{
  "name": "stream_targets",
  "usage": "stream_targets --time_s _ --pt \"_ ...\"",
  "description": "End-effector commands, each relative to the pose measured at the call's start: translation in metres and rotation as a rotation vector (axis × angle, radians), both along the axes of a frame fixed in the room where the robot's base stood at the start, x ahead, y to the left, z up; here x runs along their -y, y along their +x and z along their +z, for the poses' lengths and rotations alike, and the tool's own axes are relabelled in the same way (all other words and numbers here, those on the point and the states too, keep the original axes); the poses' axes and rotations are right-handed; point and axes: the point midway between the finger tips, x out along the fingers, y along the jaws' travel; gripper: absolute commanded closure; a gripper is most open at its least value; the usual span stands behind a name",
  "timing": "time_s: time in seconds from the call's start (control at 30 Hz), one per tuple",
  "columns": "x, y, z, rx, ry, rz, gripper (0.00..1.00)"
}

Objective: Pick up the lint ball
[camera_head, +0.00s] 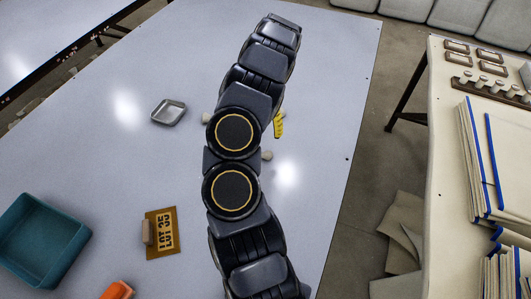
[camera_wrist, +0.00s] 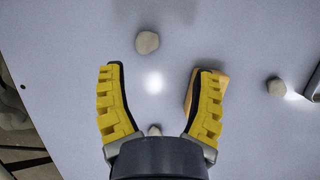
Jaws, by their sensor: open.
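Three small beige-grey lumps that look like lint balls show in the wrist view. One lint ball (camera_wrist: 147,42) lies beyond my fingertips, roughly centred. Another (camera_wrist: 276,86) lies to the right of my gripper, and a third (camera_wrist: 154,130) is partly hidden by my gripper's body. My gripper (camera_wrist: 152,68) is open and empty, its yellow fingers spread. In the head view one yellow finger (camera_head: 278,126) shows beside my arm, which hides the rest. Pale lumps show left (camera_head: 206,117) and right (camera_head: 266,155) of my arm there.
A tan block (camera_wrist: 190,92) lies partly behind the right finger in the wrist view. On the grey table (camera_head: 330,90) are a metal tray (camera_head: 169,112), a teal bin (camera_head: 75,247), a lot card (camera_head: 166,240) and an orange object (camera_head: 117,291). A side table (camera_head: 440,150) holds folders.

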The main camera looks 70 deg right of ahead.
Motion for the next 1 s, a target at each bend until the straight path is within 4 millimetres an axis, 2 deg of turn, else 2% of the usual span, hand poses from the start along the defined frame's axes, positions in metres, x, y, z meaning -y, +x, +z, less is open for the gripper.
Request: stream_targets --time_s 0.03,0.13,0.47,0.73,1.0 --pt "0.005 -0.010 -0.006 -0.013 -0.001 -0.028 0.37" --pt "0.008 -0.018 -0.014 -0.023 -0.001 -0.050 0.37" --pt "-0.001 -0.017 -0.043 -0.023 -0.002 -0.049 0.37" --pt "-0.015 -0.016 -0.080 -0.024 0.003 -0.048 0.37" --pt "-0.015 -0.015 -0.085 -0.022 -0.002 -0.048 0.36"
